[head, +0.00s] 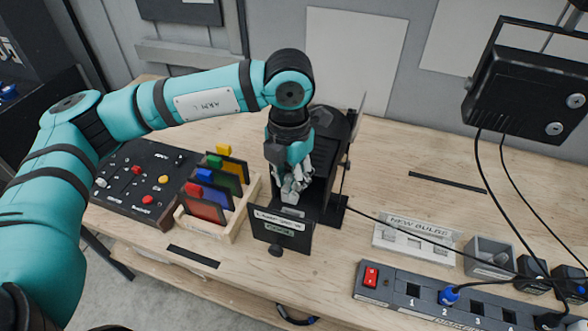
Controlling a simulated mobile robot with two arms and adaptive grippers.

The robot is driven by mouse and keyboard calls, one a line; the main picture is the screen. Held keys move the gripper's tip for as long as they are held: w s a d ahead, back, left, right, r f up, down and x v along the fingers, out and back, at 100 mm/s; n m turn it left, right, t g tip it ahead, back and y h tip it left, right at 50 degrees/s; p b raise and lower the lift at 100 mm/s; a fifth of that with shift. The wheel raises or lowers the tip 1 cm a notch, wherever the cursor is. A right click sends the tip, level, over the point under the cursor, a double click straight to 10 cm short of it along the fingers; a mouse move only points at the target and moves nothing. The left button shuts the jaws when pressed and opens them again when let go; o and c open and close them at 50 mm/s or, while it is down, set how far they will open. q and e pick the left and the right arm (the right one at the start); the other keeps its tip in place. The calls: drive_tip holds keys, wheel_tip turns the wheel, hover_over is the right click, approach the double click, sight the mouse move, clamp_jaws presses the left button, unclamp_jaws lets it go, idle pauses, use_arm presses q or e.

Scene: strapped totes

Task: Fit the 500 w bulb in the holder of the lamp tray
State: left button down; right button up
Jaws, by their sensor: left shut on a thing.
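The lamp tray (282,230) stands at the middle of the bench, its dark front plate with a "LAMP" label and a knob below facing me. It is drawn out at the foot of a black lamp housing (322,160). My left gripper (291,196) points down just behind the front plate, low over the tray. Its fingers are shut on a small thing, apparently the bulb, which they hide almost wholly. The holder is hidden behind the gripper and plate, so I cannot tell whether the bulb touches it. My right gripper is out of view.
A white "NEW BULBS" rack (413,257) and a grey open bin (488,258) stand to the right. A power strip (430,303) lies in front of them. A wooden rack (238,224) of coloured slides and a black control box (146,183) are at left. A black lamp (528,95) with cables is at upper right.

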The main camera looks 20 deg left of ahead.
use_arm(q)
drive_tip(key=shift+f, duration=0.85)
wheel_tip(320, 180, down, 2)
drive_tip(key=shift+b, duration=0.6)
drive_tip(key=shift+f, duration=0.9)
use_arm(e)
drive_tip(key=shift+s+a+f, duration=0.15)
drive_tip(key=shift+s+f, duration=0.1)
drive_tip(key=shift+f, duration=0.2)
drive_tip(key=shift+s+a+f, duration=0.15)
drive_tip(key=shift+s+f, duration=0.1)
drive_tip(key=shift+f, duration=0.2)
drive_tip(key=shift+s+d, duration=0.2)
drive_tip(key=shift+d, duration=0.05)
use_arm(q)
drive_tip(key=shift+f+b, duration=1.1)
drive_tip(key=shift+b, duration=0.4)
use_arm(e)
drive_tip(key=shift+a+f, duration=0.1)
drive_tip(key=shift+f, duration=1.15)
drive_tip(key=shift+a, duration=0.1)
use_arm(q)
drive_tip(key=c, duration=1)
unclamp_jaws()
